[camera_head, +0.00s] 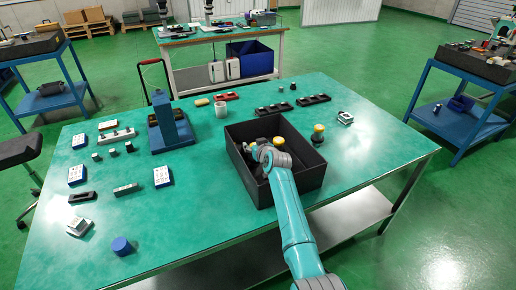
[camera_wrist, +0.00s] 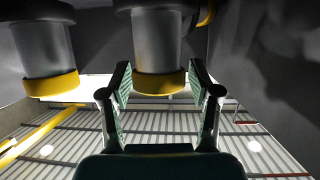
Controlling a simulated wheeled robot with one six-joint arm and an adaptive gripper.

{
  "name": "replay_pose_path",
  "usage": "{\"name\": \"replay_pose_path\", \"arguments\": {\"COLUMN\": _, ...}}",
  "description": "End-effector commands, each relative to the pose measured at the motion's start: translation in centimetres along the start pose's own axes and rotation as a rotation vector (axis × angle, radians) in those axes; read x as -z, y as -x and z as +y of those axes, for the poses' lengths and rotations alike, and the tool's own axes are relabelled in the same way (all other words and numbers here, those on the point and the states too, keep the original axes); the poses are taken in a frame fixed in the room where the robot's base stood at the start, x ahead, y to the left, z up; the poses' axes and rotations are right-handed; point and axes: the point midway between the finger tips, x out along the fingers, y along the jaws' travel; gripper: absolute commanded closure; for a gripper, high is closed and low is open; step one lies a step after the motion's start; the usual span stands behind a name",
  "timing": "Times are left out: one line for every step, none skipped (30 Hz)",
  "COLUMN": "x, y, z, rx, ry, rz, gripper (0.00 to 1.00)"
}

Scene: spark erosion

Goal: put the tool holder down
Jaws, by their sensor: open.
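In the head view my gripper (camera_head: 262,148) reaches into the black box (camera_head: 240,180) on the green table. In the wrist view my gripper (camera_wrist: 159,70) is open, with one finger on each side of a grey tool holder (camera_wrist: 158,45) with a yellow band (camera_wrist: 160,84). In the head view my gripper partly hides the holders. A yellow-topped piece (camera_head: 318,131) shows at the box's right side.
The box walls stand close around my gripper. A blue press-like stand (camera_head: 170,127), a white mug (camera_head: 221,109) and dark racks (camera_head: 313,100) are on the table. A blue cylinder (camera_head: 122,246) stands near the front left. The table (camera_head: 380,150) is largely clear right of the box.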

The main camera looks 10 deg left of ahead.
Motion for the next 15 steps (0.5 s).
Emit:
{"name": "replay_pose_path", "arguments": {"x": -0.1, "y": 0.6, "z": 0.0, "rx": 0.000, "ry": 0.000, "rz": 0.001, "gripper": 0.38}}
{"name": "replay_pose_path", "arguments": {"x": 0.0, "y": 0.9, "z": 0.0, "rx": 0.000, "ry": 0.000, "rz": 0.001, "gripper": 0.38}}
{"name": "replay_pose_path", "arguments": {"x": -0.1, "y": 1.3, "z": 0.0, "rx": 0.001, "ry": 0.000, "rz": 0.001, "gripper": 0.38}}
{"name": "replay_pose_path", "arguments": {"x": -0.1, "y": 1.6, "z": 0.0, "rx": 0.001, "ry": 0.000, "rz": 0.001, "gripper": 0.38}}
{"name": "replay_pose_path", "arguments": {"x": 0.0, "y": 1.9, "z": 0.0, "rx": 0.001, "ry": 0.000, "rz": 0.001, "gripper": 0.38}}
{"name": "replay_pose_path", "arguments": {"x": -0.1, "y": 2.3, "z": 0.0, "rx": 0.001, "ry": 0.000, "rz": 0.001, "gripper": 0.38}}
{"name": "replay_pose_path", "arguments": {"x": -0.1, "y": 2.6, "z": 0.0, "rx": 0.001, "ry": 0.000, "rz": 0.000, "gripper": 0.38}}
{"name": "replay_pose_path", "arguments": {"x": 0.0, "y": 2.9, "z": 0.0, "rx": 0.001, "ry": 0.000, "rz": 0.001, "gripper": 0.38}}
{"name": "replay_pose_path", "arguments": {"x": 0.0, "y": 3.2, "z": 0.0, "rx": 0.001, "ry": 0.001, "rz": 0.001, "gripper": 0.38}}
{"name": "replay_pose_path", "arguments": {"x": 0.0, "y": 3.5, "z": 0.0, "rx": 0.001, "ry": 0.001, "rz": 0.000, "gripper": 0.38}}
{"name": "replay_pose_path", "arguments": {"x": -0.1, "y": 3.7, "z": 0.0, "rx": 0.001, "ry": 0.001, "rz": 0.000, "gripper": 0.38}}
{"name": "replay_pose_path", "arguments": {"x": 0.0, "y": 3.9, "z": 0.0, "rx": 0.001, "ry": 0.001, "rz": 0.001, "gripper": 0.38}}
{"name": "replay_pose_path", "arguments": {"x": 0.0, "y": 4.1, "z": 0.0, "rx": 0.002, "ry": 0.001, "rz": 0.001, "gripper": 0.38}}
{"name": "replay_pose_path", "arguments": {"x": 0.0, "y": 4.2, "z": 0.0, "rx": 0.002, "ry": 0.001, "rz": 0.001, "gripper": 0.38}}
{"name": "replay_pose_path", "arguments": {"x": 0.1, "y": 4.4, "z": 0.0, "rx": 0.002, "ry": 0.000, "rz": 0.001, "gripper": 0.38}}
